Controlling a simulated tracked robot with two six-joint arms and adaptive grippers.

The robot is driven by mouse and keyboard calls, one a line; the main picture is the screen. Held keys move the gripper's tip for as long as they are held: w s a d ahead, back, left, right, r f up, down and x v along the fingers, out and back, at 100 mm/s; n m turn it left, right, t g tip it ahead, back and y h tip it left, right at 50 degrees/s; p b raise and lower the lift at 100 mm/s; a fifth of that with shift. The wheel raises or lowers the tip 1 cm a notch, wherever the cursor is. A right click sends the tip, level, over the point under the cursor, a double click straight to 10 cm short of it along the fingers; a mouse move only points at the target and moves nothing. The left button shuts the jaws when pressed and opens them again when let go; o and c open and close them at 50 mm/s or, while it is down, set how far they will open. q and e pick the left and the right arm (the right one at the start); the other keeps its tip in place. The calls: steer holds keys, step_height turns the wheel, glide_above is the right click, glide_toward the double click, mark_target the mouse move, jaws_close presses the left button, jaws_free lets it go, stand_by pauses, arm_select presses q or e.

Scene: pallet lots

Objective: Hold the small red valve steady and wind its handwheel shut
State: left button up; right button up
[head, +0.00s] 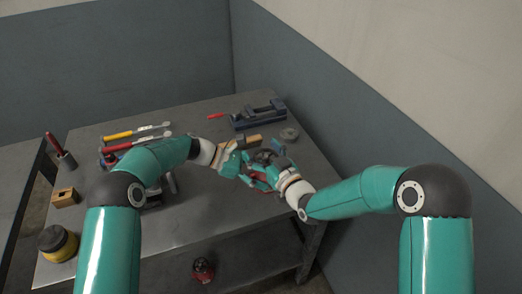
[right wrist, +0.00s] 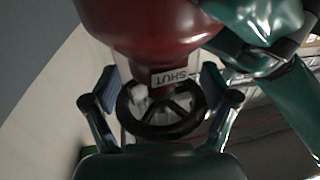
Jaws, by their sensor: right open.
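The red valve (right wrist: 150,35) fills the top of the right wrist view. Its black spoked handwheel (right wrist: 165,128) faces the camera, with a plate marked SHUT (right wrist: 176,77) beside it. My right gripper (right wrist: 160,88) is open, its blue-padded fingers on either side of the handwheel; I cannot tell if they touch the rim. In the head view the right gripper (head: 262,168) is over the table near its right side. My left gripper (head: 240,152) is close beside it, and its teal parts show by the valve body in the right wrist view. Its fingertips are hidden.
The grey metal table (head: 205,220) holds a blue vise (head: 258,114), a grey disc (head: 289,134), hammers (head: 125,135), a wooden block (head: 65,197) and a yellow-black jar (head: 57,243). A red object (head: 203,270) is on the lower shelf. A wall rises close on the right. The front middle is clear.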

steer(key=shift+c, duration=0.4)
steer(key=c, duration=0.9)
steer(key=shift+m+h, duration=0.3)
steer(key=shift+h, duration=0.1)
steer(key=shift+w+m+t+h, duration=0.15)
steer(key=shift+m+t+h, duration=0.65)
steer(key=shift+h, duration=0.3)
steer(key=m+h, duration=0.1)
steer(key=m+t+h, duration=0.1)
steer(key=h, duration=0.1)
steer(key=m+h, duration=0.1)
steer(key=h, duration=0.1)
steer(key=shift+w+d+m, duration=0.1)
steer(key=shift+d+m, duration=0.2)
steer(key=shift+d, duration=0.1)
steer(key=m+h, duration=0.1)
steer(key=h, duration=0.2)
steer(key=d+m+h, duration=0.1)
steer(key=m+h, duration=0.1)
steer(key=h, duration=0.1)
steer(key=m+g+h, duration=0.1)
steer(key=m+h, duration=0.1)
steer(key=shift+d+r+h, duration=0.1)
steer(key=shift+d+h, duration=0.1)
steer(key=shift+h, duration=0.2)
steer(key=shift+m, duration=0.3)
